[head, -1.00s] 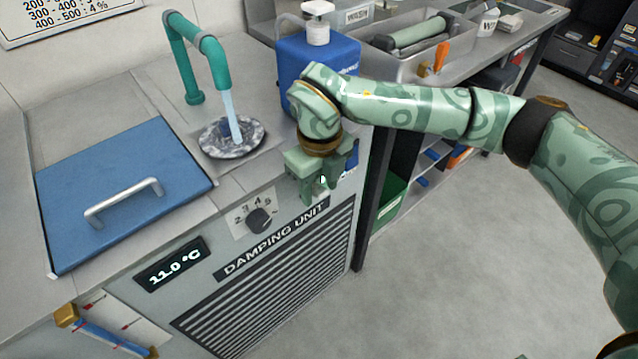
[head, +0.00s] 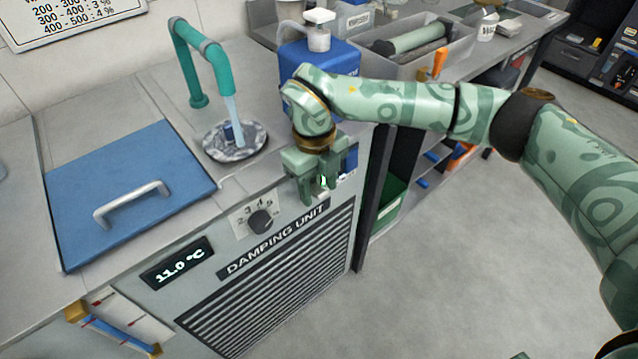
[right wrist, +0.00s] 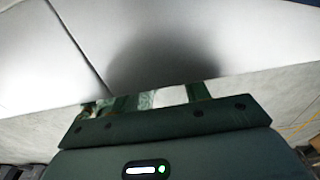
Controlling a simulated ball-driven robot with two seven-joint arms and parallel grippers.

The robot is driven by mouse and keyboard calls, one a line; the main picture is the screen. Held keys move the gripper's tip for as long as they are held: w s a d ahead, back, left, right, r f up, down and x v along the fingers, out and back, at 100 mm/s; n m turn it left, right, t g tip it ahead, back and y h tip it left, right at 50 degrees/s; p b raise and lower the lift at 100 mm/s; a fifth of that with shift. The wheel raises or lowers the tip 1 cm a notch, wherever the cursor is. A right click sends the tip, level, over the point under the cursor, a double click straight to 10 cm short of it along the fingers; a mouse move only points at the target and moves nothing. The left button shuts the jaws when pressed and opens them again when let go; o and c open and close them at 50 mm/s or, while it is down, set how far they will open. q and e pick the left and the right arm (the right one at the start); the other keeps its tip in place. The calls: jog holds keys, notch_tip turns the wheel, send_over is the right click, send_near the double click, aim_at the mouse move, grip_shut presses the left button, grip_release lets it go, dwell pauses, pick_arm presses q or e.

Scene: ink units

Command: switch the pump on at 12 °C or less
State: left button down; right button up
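The damping unit (head: 290,275) has a dark display (head: 177,262) reading 11.0 °C. A black knob (head: 260,222) sits on a numbered plate on its front. My right gripper (head: 320,192) points down close to the front's upper right, right of the knob. Its fingers are apart, and a small white part shows between them. In the right wrist view the fingers (right wrist: 162,97) also stand apart, with something pale between them. A pump switch cannot be made out; the gripper may hide it. My left gripper is not in view.
A teal tap (head: 205,60) runs water into a round basin (head: 250,143), with a blue patch at the stream's foot. A blue lid (head: 130,195) with a handle covers the left top. A blue canister (head: 335,55) stands behind my gripper. Open floor (head: 470,270) lies right.

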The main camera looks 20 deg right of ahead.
aim_at(314, 188)
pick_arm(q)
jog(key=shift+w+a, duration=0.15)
pick_arm(e)
jog(key=shift+r, duration=0.1)
jog(key=shift+r, duration=0.4)
pick_arm(q)
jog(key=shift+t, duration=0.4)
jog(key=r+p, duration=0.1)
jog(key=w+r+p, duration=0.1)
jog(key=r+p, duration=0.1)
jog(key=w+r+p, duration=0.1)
jog(key=p, duration=0.1)
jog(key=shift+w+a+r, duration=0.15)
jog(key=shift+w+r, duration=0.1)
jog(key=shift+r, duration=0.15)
pick_arm(e)
notch_tip(314, 188, up, 15)
jog(key=w, duration=0.1)
jog(key=shift+w+a+r, duration=0.15)
jog(key=shift+w+a, duration=0.05)
jog(key=shift+a, duration=0.05)
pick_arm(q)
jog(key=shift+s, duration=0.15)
